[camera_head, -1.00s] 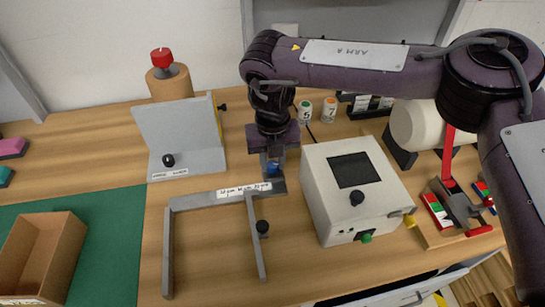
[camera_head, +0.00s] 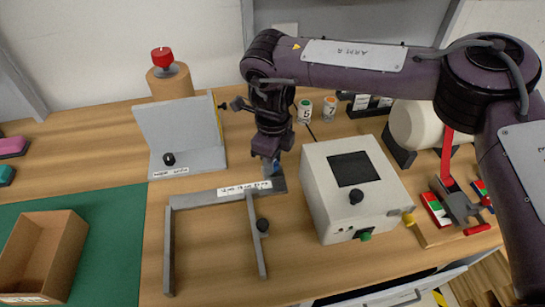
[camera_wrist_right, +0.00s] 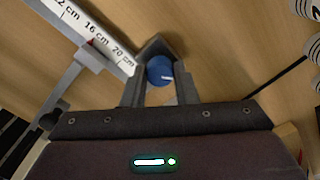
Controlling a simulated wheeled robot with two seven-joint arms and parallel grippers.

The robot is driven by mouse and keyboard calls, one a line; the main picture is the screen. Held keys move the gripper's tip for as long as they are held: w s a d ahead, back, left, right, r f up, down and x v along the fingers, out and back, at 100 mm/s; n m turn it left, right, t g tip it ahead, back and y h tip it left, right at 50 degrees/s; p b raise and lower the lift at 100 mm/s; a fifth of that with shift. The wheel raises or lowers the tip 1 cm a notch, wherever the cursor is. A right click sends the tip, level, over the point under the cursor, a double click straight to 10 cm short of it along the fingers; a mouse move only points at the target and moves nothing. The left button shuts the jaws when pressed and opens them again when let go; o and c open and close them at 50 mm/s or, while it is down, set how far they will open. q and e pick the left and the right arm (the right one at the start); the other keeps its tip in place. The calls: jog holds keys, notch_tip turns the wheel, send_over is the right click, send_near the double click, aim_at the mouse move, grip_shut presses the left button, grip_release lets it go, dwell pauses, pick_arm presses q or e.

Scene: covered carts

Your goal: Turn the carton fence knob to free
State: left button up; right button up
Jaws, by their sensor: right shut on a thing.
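The carton fence (camera_head: 205,198) is a grey frame flat on the wooden table, with a white scale strip (camera_head: 244,187) marked in cm. Its blue round knob (camera_wrist_right: 160,70) sits at the end of the scale, between the fingers of my right gripper (camera_wrist_right: 160,88) in the right wrist view. A white mark on the knob points roughly right in that view. My right gripper points down over the fence's far right corner and is shut on the knob. In the head view the fingers mostly hide the knob. My left gripper is not in view.
A white box with a dark screen (camera_head: 316,208) stands close to the right of the gripper. A grey angled stand (camera_head: 185,130) with a black knob is at the back left. An open cardboard box (camera_head: 70,250) lies on the green mat (camera_head: 118,215).

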jog(key=n, duration=0.4)
jog(key=shift+w+r, duration=0.1)
jog(key=shift+n, duration=2.2)
jog(key=o, duration=1)
notch_tip(320, 180, up, 8)
jog(key=shift+f+b, duration=0.15)
jog(key=shift+b, duration=0.4)
